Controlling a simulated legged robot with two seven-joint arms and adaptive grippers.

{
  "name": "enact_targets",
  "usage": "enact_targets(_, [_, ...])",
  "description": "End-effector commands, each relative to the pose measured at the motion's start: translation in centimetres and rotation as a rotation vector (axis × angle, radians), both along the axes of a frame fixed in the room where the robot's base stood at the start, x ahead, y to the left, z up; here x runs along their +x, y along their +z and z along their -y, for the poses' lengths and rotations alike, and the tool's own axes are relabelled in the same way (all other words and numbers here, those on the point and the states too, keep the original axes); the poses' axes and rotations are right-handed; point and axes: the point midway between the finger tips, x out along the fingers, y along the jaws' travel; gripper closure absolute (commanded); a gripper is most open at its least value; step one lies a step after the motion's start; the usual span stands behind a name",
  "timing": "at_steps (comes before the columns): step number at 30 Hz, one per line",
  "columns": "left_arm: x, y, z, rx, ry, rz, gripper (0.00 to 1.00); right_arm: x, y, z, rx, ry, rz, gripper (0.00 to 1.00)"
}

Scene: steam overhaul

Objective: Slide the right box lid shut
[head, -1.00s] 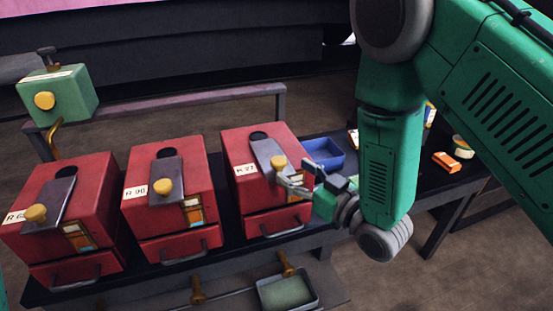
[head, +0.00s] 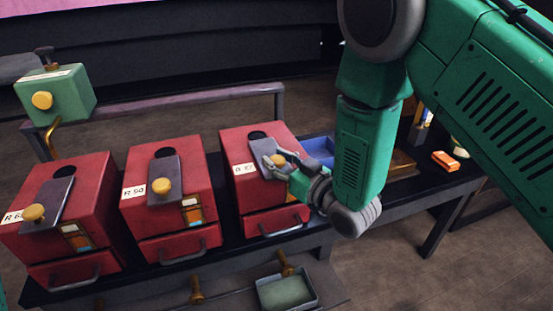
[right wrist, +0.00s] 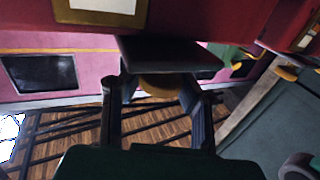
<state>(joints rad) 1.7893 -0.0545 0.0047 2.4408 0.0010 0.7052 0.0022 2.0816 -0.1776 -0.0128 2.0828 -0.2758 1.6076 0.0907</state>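The right box (head: 260,202) is the rightmost of three red boxes on the dark bench. Its grey lid (head: 259,151) lies on the top and carries a yellow knob (head: 278,160). A dark round opening (head: 257,134) shows beyond the lid's far end. My right gripper (head: 279,159) is at the knob, its fingers reaching in from the right. In the right wrist view the open fingers (right wrist: 158,88) stand on either side of the yellow knob (right wrist: 160,84), under the dark lid (right wrist: 170,55). Contact is unclear.
The middle box (head: 168,205) and left box (head: 60,225) have similar lids. A blue tray (head: 319,148) sits just behind my right gripper. An orange block (head: 445,160) lies farther right. A green box (head: 60,98) stands at the upper left.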

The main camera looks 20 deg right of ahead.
Motion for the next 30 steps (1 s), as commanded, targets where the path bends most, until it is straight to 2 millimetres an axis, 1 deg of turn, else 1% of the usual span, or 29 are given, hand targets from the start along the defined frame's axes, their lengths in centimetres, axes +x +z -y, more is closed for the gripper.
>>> enact_targets(2, [0.0,0.0,0.0,0.0,0.0,0.0,0.44,0.5,0.0,0.0,0.0,0.001,0.001,1.0])
enact_targets(6, [0.0,-0.3,0.0,0.0,0.0,0.0,0.44,2.6,0.0,-0.1,0.002,0.0,0.002,1.0])
enact_targets(9, [0.0,-0.3,0.0,0.0,0.0,0.0,0.44,3.4,0.0,-0.1,0.001,0.0,0.0,1.0])
enact_targets(17, [0.0,-0.3,0.0,0.0,0.0,0.0,0.44,3.4,-0.1,-0.1,0.0,0.0,-0.001,1.0])
enact_targets(18, [0.0,-0.3,0.0,0.0,0.0,0.0,0.44,3.4,-0.1,-0.1,0.0,0.0,-0.001,0.63])
enact_targets(19, [0.0,-0.3,0.0,0.0,0.0,0.0,0.44,3.4,-0.1,-0.1,0.0,0.0,-0.001,0.52])
enact_targets(20, [0.0,-0.3,0.0,0.0,0.0,0.0,0.44,3.4,-0.1,-0.1,0.0,0.0,-0.001,0.47])
enact_targets(30, [-0.2,-0.2,0.0,0.0,0.0,0.002,0.44,3.3,0.0,0.0,0.0,0.0,-0.001,0.47])
